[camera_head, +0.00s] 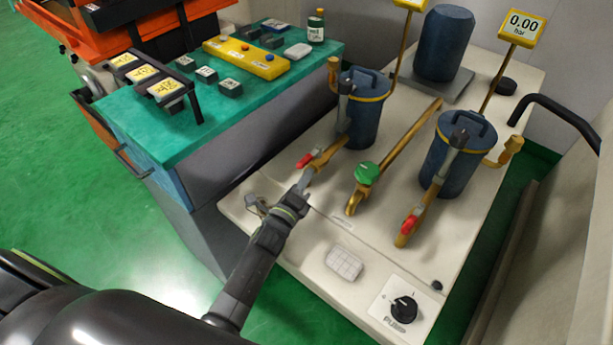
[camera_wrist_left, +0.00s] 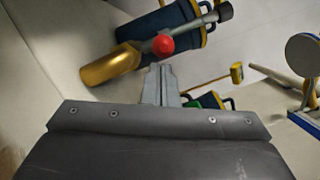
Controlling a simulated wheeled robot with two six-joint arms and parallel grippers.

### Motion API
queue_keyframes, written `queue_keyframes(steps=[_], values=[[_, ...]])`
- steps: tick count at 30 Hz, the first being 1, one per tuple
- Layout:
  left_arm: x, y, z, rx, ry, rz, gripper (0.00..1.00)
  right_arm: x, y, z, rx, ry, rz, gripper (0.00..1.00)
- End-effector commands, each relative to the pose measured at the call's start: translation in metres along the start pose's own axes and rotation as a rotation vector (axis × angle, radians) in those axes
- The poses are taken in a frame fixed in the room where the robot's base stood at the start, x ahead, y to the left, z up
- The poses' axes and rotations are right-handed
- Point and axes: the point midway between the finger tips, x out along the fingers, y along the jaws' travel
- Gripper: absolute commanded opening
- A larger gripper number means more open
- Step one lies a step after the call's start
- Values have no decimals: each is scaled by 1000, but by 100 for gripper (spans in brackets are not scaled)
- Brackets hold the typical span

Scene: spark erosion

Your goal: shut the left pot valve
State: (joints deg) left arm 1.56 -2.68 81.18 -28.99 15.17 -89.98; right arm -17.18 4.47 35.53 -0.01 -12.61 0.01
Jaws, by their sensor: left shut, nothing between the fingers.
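The left pot (camera_head: 366,112) is a dark blue lidded cylinder on the pale bench. A brass outlet pipe (camera_head: 328,156) runs from it toward the front left, with a red-ended valve lever (camera_head: 305,160) near its end. My left gripper (camera_head: 306,177) is shut and empty, close to the red end and the pipe's front end. In the left wrist view the fingertips (camera_wrist_left: 159,70) are just below the red knob (camera_wrist_left: 163,44), with the brass pipe (camera_wrist_left: 110,66) to the left. I cannot tell whether they touch. My right gripper is not in view.
A right pot (camera_head: 457,152) has a similar red-ended valve (camera_head: 410,225). A green knob (camera_head: 367,173) on a brass pipe sits between the pots. A gauge reads 0.00 (camera_head: 522,24). A pump dial (camera_head: 404,309) is at the front. A teal-topped cabinet (camera_head: 150,130) stands left.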

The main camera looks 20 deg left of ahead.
Motion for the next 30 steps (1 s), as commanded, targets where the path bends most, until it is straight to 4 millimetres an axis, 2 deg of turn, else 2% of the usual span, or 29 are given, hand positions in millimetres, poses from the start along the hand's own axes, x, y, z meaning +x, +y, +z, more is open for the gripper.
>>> queue_keyframes(steps=[6, 30], values=[[6, 0, 0, 1, 0, 0, 0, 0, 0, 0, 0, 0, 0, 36], [2, 4, 10, 2, -9, 5, 0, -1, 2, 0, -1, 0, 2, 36]])
